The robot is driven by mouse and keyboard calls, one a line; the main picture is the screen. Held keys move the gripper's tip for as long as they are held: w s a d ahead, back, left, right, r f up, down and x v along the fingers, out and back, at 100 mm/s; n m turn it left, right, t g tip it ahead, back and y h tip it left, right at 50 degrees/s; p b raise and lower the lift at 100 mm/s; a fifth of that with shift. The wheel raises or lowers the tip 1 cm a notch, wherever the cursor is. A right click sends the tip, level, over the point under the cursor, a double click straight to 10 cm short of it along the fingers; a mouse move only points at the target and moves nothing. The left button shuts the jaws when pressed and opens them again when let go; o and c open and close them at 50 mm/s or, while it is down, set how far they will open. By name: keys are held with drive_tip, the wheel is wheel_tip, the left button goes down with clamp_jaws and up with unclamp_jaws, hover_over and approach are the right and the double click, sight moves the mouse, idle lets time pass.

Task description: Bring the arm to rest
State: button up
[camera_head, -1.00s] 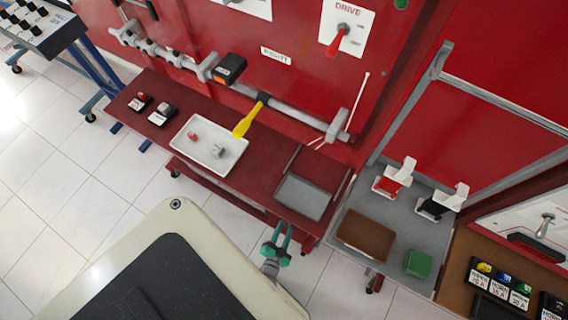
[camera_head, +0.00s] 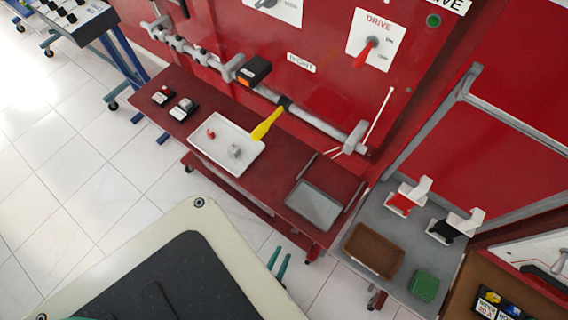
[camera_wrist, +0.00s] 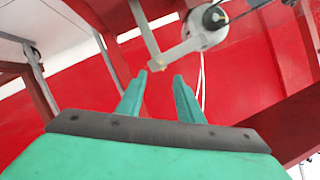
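My gripper (camera_head: 277,262) shows in the head view as two green fingertips just past the edge of my own body, low in the picture. In the wrist view my gripper (camera_wrist: 159,76) has its two green fingers apart, with nothing between them. The fingers point towards a red surface and a grey fitting (camera_wrist: 205,30), which lies beyond the tips. No object is held. The rest of my arm is mostly hidden in the head view.
A grey table at right holds a brown tray (camera_head: 374,250) and a green block (camera_head: 424,285). White floor (camera_head: 60,170) is open at left.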

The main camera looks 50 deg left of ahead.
idle(0.7)
drive_tip(key=d+r+t+h, duration=0.1)
drive_tip(key=d+r, duration=0.3)
drive_tip(key=r, duration=1.1)
drive_tip(key=w+d+r+n+h, duration=0.1)
drive_tip(key=d+r+h, duration=0.2)
drive_tip(key=r, duration=1.2)
drive_tip(key=d+r+t+h, duration=0.1)
drive_tip(key=d+r, duration=0.6)
drive_tip(key=r, duration=0.9)
drive_tip(key=shift+w+d+t+h, duration=0.3)
drive_tip(key=shift+w+h, duration=0.1)
drive_tip(key=shift+h, duration=0.2)
drive_tip(key=shift+a+r+n, duration=0.1)
drive_tip(key=shift+a+n, duration=0.1)
drive_tip(key=shift+n, duration=0.1)
